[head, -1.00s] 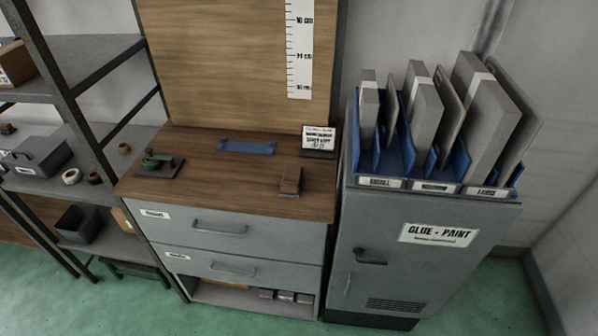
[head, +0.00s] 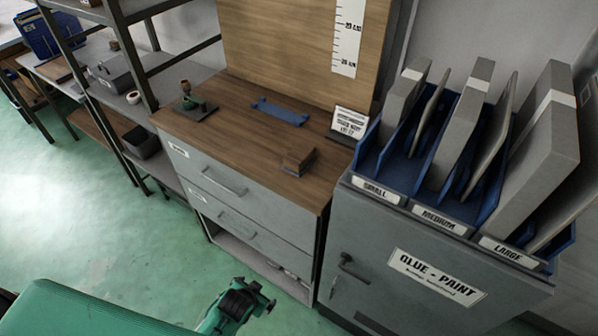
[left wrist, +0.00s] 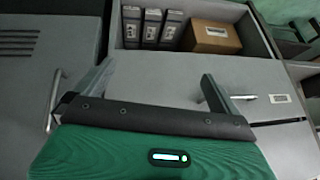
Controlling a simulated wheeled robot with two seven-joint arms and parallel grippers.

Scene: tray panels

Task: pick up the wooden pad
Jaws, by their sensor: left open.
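The wooden pad (head: 297,161) is a small brown block with a greyish lower layer. It lies flat on the wooden top of the grey drawer cabinet (head: 227,185), near its front right edge. My left gripper (head: 255,293) is low in front of the cabinet, well below and apart from the pad. Its two fingers show spread and empty in the left wrist view (left wrist: 157,72). The pad is not visible in that view. My right gripper is not in view.
The glue-paint cabinet (head: 400,270) with a blue rack of panels (head: 455,200) is close on the right. Bare wood lies left of the pad.

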